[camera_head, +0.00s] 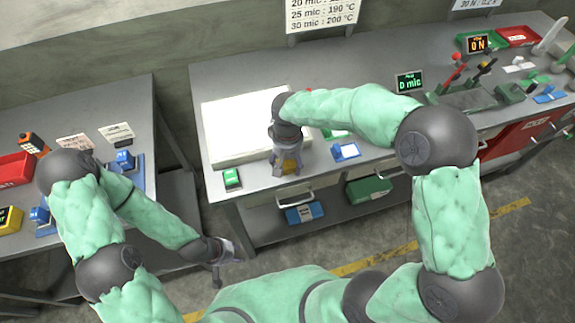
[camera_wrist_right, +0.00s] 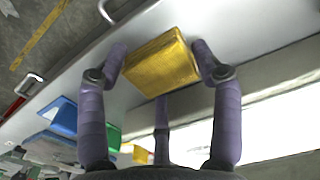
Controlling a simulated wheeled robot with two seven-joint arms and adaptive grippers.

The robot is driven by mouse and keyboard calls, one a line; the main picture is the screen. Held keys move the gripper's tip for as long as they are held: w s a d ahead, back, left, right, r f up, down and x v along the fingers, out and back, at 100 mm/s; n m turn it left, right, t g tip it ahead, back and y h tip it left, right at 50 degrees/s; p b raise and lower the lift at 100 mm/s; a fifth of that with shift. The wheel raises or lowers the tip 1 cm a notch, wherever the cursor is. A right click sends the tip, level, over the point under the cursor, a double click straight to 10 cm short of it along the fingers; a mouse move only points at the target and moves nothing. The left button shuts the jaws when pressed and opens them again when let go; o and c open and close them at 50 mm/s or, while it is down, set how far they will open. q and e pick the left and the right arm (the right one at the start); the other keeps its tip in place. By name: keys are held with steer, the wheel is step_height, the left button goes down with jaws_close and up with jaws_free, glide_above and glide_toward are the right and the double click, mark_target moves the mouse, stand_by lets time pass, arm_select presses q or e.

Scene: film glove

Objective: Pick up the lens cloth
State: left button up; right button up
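A yellow block-like folded thing (camera_wrist_right: 162,62) lies on the grey bench top, seemingly the lens cloth, though no label shows. In the head view only a small part of it (camera_head: 290,166) shows below my right gripper (camera_head: 285,165). In the right wrist view, the fingers of my right gripper (camera_wrist_right: 160,62) are spread on either side of it, very near its sides; firm contact is not visible. A third finger is behind it, nearer the palm. My left gripper (camera_head: 218,270) hangs low, away from the benches, small and partly turned away.
A white panel (camera_head: 222,140) lies behind my right gripper. A green-screened device (camera_head: 232,179) and a blue-and-white item (camera_head: 345,151) flank it. The bench's front edge and a drawer are close by. A second bench (camera_head: 95,105) with small items stands at left.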

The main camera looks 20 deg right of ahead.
mark_target(288, 164)
steer(key=c, duration=0.4)
steer(key=shift+c, duration=0.2)
steer(key=shift+r, duration=0.15)
steer(key=shift+r, duration=0.55)
step_height(288, 164, up, 3)
steer(key=shift+s+f+p, duration=0.15)
steer(key=shift+f+p, duration=0.05)
steer(key=shift+p, duration=0.55)
steer(key=s+a+r+p, duration=0.1)
steer(key=s+r+p, duration=0.2)
steer(key=s+r, duration=0.6)
steer(key=s, duration=0.4)
steer(key=shift+s+a, duration=0.3)
steer(key=shift+a, duration=0.05)
